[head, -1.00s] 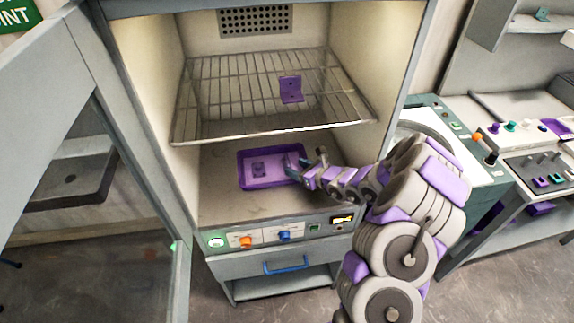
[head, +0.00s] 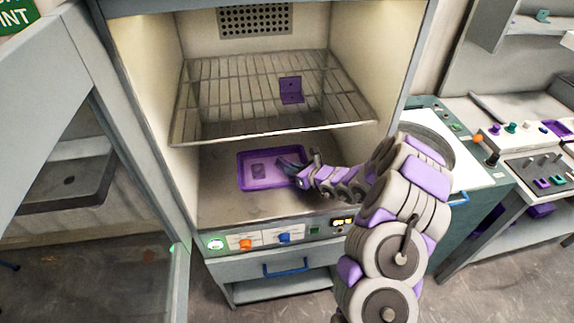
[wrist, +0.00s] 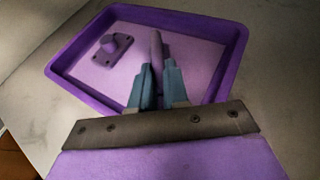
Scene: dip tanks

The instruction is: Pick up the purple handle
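A slim mauve-purple handle (wrist: 157,48) rises between the two blue fingertips of my gripper (wrist: 158,68) in the wrist view. The fingers are close together, one on each side of it, and look shut on it. In the head view my gripper (head: 288,166) reaches in from the right, at the right side of a shallow purple tray (head: 243,183). The tray also shows in the wrist view (wrist: 68,88). The handle's lower part is hidden by the fingers, and I cannot tell whether it touches the tray floor.
A purple plate with a round knob (wrist: 112,46) lies in the tray's left part. A wire rack (head: 225,105) above the tray holds a purple bracket (head: 291,91). The open cabinet door (head: 70,120) is on the left. The cabinet floor left of the tray is clear.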

